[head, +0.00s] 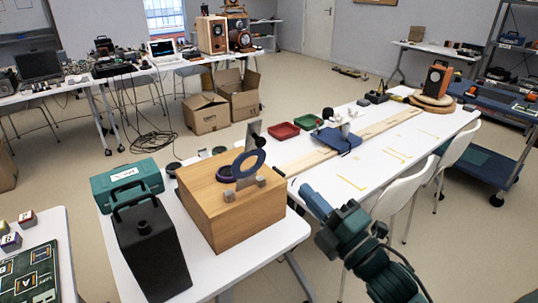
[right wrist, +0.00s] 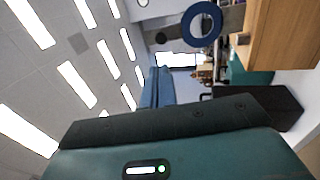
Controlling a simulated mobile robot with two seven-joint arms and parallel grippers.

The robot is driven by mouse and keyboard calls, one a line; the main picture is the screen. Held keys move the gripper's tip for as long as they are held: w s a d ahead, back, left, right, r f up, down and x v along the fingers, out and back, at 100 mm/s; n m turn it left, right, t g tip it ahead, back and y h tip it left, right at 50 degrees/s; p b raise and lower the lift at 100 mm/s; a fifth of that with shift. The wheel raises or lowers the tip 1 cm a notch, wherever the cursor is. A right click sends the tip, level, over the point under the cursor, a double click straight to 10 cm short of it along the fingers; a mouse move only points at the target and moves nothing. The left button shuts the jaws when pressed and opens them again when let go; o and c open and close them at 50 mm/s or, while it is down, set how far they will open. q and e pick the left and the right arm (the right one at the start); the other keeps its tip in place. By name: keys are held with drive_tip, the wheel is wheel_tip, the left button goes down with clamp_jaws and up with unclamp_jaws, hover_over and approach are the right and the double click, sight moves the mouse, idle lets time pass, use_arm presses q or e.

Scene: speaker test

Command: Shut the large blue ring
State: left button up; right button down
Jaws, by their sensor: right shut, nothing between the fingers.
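A grey plate (head: 254,132) rises behind the ring. A purple round rim (head: 222,173) shows on the box top, partly hidden. My right gripper (head: 307,191) is shut and empty, right of the box and apart from the ring. Its blue fingers show in the right wrist view (right wrist: 158,88). My left gripper is out of view.
A black case (head: 150,250) and a green toolbox (head: 126,183) stand left of the box on the white table (head: 285,236). Red (head: 282,131) and green (head: 307,122) trays lie on the long table behind. White chairs (head: 403,187) stand at right.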

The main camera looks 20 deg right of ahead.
drive_tip(key=p, duration=0.3)
approach(262, 144)
drive_tip(key=x, duration=0.5)
drive_tip(key=shift+w+d+r, duration=0.1)
drive_tip(key=shift+w, duration=0.05)
drive_tip(key=shift+x, duration=0.85)
